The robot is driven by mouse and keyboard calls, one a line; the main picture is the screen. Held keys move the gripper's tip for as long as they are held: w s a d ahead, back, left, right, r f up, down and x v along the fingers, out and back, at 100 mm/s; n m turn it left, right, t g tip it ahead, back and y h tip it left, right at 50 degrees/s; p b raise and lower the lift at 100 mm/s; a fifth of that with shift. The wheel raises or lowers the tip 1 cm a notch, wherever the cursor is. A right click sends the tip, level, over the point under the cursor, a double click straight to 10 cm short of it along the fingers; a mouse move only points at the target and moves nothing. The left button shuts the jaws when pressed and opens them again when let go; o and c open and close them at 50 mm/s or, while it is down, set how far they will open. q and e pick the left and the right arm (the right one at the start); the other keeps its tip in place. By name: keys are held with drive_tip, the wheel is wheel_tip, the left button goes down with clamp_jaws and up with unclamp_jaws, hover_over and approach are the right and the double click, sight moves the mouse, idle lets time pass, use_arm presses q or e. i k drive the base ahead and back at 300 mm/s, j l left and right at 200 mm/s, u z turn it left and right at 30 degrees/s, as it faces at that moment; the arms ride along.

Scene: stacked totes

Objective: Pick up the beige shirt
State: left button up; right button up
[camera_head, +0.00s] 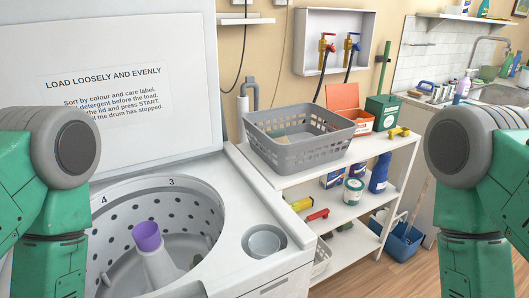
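No beige shirt can be made out clearly. A small beige patch (296,136) shows inside the grey laundry basket (312,153), mostly hidden by its walls; I cannot tell whether it is the shirt. The basket stands on the white shelf unit right of the washing machine. Only upper parts of my two green arms show, at the left and right edges. Neither of my grippers is in view.
The top-loading washing machine (262,215) has its lid (110,140) up, showing a perforated drum with a purple-capped agitator (147,236). A blue bucket (402,240) stands on the floor. A sink is at the back right.

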sight(279, 134)
drive_tip(key=l+u, duration=0.1)
drive_tip(key=u, duration=0.85)
drive_tip(key=l+u, duration=0.15)
drive_tip(key=u, duration=0.3)
drive_tip(key=k+l+u, duration=0.15)
drive_tip(key=l+u, duration=0.2)
drive_tip(key=l, duration=0.2)
drive_tip(key=k+l+u, duration=0.2)
drive_tip(key=l+u, duration=0.15)
drive_tip(key=l, duration=0.15)
drive_tip(key=k+l+u, duration=0.65)
drive_tip(key=l, duration=0.2)
